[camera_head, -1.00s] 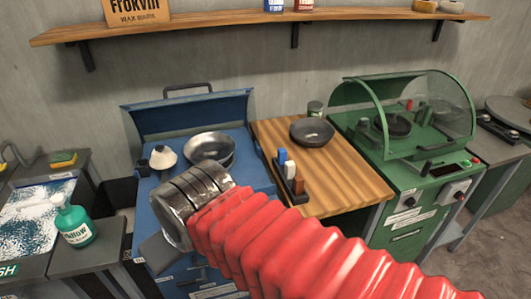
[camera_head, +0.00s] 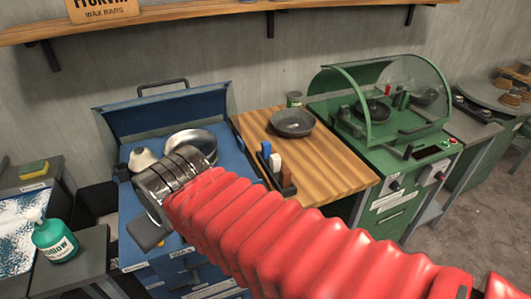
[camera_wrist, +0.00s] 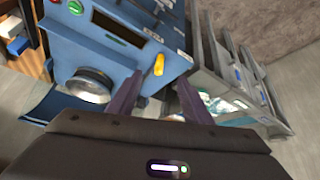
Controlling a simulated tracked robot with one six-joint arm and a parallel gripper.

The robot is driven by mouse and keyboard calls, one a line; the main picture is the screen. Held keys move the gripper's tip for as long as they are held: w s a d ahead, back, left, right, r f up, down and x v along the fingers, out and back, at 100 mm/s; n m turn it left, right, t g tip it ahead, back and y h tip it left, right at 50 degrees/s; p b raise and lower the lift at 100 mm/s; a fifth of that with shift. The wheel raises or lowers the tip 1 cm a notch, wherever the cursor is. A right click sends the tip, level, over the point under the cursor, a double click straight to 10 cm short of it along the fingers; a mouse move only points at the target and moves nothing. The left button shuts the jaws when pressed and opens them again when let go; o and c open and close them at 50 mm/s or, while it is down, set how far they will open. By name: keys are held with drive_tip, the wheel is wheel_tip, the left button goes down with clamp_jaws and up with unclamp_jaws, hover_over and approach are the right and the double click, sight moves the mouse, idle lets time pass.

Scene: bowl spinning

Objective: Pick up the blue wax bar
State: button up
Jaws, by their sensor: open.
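The blue wax bar (camera_head: 266,149) stands upright in a small dark holder (camera_head: 283,181) on the wooden table, in a row with a white bar (camera_head: 275,162) and a brown bar (camera_head: 287,177). In the wrist view a small blue block (camera_wrist: 18,45) at the left edge looks like the same bar. My gripper (camera_wrist: 157,90) is open, with nothing between its two fingers. In the head view my arm's end is over the blue station, left of the bars and apart from them; its fingers are mostly hidden there.
A dark bowl (camera_head: 292,123) and a small can (camera_head: 294,99) stand behind the bars on the wooden table (camera_head: 335,165). A metal bowl (camera_head: 190,143) sits on the blue station (camera_head: 235,160). A green machine (camera_head: 405,150) with a clear hood stands right. A shelf (camera_head: 200,8) runs above.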

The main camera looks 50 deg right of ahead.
drive_tip(key=w+d+f+m+t+h, duration=0.1)
drive_tip(key=w+d+m+h, duration=0.2)
drive_tip(key=d, duration=1)
drive_tip(key=w+d+f+m+t+h, duration=0.1)
drive_tip(key=w+d+h, duration=0.25)
drive_tip(key=d, duration=0.95)
drive_tip(key=m+t, duration=0.1)
drive_tip(key=t, duration=0.3)
approach(274, 155)
drive_tip(key=shift+w+d+r, duration=0.4)
drive_tip(key=shift+w+d, duration=0.2)
drive_tip(key=shift+w, duration=0.2)
drive_tip(key=shift+w, duration=0.1)
drive_tip(key=x, duration=0.7)
drive_tip(key=shift+w+d+f, duration=0.1)
drive_tip(key=shift+w+f, duration=0.05)
drive_tip(key=shift+f, duration=0.05)
drive_tip(key=shift+w+d+f, duration=0.1)
drive_tip(key=shift+w+d, duration=0.15)
drive_tip(key=shift+w, duration=0.15)
